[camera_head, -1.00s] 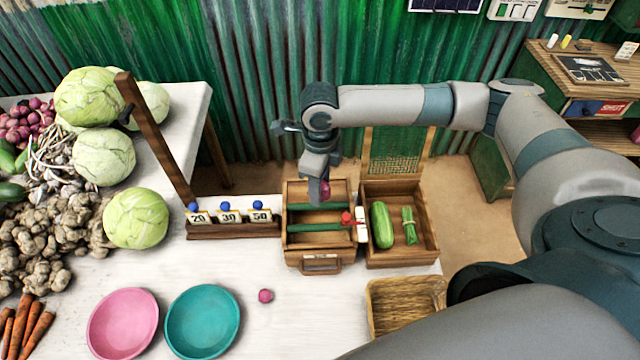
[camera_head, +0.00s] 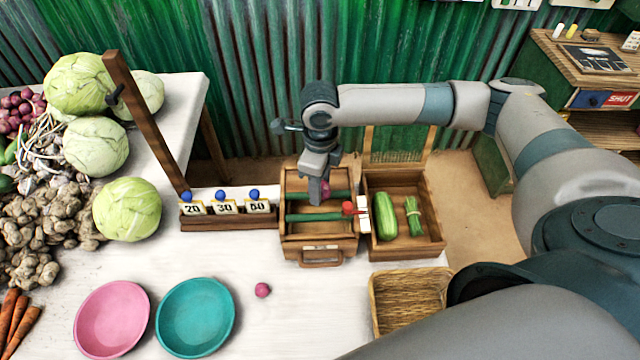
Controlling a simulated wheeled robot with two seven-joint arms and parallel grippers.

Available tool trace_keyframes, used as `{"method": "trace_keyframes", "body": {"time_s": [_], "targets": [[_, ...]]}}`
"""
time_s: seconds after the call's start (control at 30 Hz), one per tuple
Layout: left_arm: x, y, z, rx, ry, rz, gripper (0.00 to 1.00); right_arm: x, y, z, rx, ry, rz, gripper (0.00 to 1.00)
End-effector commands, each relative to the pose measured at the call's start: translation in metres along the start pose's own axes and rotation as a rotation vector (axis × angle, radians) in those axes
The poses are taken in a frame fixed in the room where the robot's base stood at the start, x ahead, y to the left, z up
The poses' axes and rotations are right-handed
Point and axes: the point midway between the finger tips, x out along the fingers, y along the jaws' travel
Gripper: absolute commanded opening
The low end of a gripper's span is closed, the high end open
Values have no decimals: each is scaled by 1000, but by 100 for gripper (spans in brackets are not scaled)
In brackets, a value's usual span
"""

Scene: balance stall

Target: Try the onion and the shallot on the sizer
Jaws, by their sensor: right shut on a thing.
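My right gripper (camera_head: 320,197) is shut on a reddish-purple bulb (camera_head: 326,188), mostly hidden by the fingers. I cannot tell whether this is the onion or the shallot. The gripper points down over the sizer (camera_head: 320,250), a wooden box with green bars across it, a front handle and a red knob (camera_head: 348,208) on its right side. I cannot tell whether the bulb touches the bars. A second small, round, pink-red bulb (camera_head: 262,290) lies on the white table in front of the sizer. My left gripper is out of view.
A pink bowl (camera_head: 112,320) and a teal bowl (camera_head: 195,318) stand at the front left. A rack (camera_head: 228,225) labelled 20, 30 and 50 is left of the sizer. A wooden tray (camera_head: 432,240) with green vegetables adjoins it on the right; a wicker basket (camera_head: 408,300) is in front.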

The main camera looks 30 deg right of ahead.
Motion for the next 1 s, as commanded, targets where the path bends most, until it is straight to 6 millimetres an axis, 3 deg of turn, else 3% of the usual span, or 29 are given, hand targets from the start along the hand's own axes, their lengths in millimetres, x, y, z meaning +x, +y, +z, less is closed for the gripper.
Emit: {"method": "trace_keyframes", "body": {"time_s": [0.1, 0.5, 1.0], "targets": [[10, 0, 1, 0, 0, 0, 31, 9, 0, 0, 0, 0, 0, 19], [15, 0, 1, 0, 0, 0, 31, 27, 0, 0, 0, 0, 1, 19], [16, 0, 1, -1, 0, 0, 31, 31, 0, 0, 0, 0, 1, 19]]}}
